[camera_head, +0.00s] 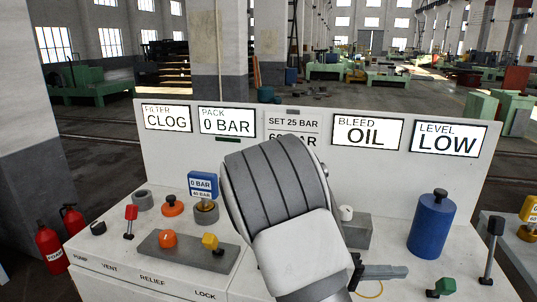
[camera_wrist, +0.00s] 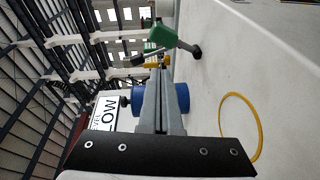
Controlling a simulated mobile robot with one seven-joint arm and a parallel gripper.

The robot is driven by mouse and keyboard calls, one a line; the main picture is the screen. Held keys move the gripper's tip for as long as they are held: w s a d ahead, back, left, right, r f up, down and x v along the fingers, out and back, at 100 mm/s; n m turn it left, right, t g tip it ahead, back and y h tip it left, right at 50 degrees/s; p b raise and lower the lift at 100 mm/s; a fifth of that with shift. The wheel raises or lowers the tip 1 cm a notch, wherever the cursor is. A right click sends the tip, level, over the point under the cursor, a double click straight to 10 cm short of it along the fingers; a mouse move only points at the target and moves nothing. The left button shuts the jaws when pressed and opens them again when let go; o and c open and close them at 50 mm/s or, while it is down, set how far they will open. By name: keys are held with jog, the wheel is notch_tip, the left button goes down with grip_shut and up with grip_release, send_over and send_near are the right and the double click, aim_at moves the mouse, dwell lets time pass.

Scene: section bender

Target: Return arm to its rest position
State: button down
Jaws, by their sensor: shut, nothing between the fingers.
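My arm's white and grey links cover the middle of the white control console (camera_head: 108,262) in the head view. My gripper (camera_head: 402,272) sticks out to the right from behind the arm, low over the console's right half. In the wrist view the fingers of my gripper (camera_wrist: 163,72) lie together, shut and empty. The blue cylinder (camera_head: 432,225) stands beyond my gripper and shows behind the fingers in the wrist view (camera_wrist: 181,98). A green-headed lever (camera_head: 442,287) is to the right of the fingertips, apart from them.
A yellow ring (camera_head: 370,290) lies on the console by my gripper. A black-topped lever (camera_head: 491,250) stands at the right edge. At left are a red lever (camera_head: 130,220), an orange knob (camera_head: 168,239) and a yellow lever (camera_head: 211,243). Display signs line the back panel (camera_head: 310,162).

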jog(key=s+g+y, duration=0.1)
jog(key=s+y, duration=0.1)
jog(key=s+m+y, duration=0.1)
jog(key=s+y, duration=0.1)
jog(key=s, duration=0.1)
jog(key=shift+s+a+g+y, duration=0.2)
jog(key=shift+s+g+y, duration=0.05)
jog(key=shift+g+y, duration=0.15)
jog(key=s+a+r+n+t+y, duration=0.1)
jog(key=s+a+r+t+y, duration=0.35)
jog(key=a+y, duration=0.2)
jog(key=s+a+r+n+t+y, duration=0.2)
jog(key=s+a+r+t+y, duration=0.3)
jog(key=a, duration=0.3)
notch_tip(320, 180, up, 21)
jog(key=g+p, duration=0.1)
jog(key=p, duration=1.9)
jog(key=shift+w+a+y+p, duration=0.15)
jog(key=shift+w+y+p, duration=0.15)
jog(key=shift+w+y, duration=0.15)
jog(key=shift+a+f, duration=0.1)
jog(key=shift+a, duration=0.05)
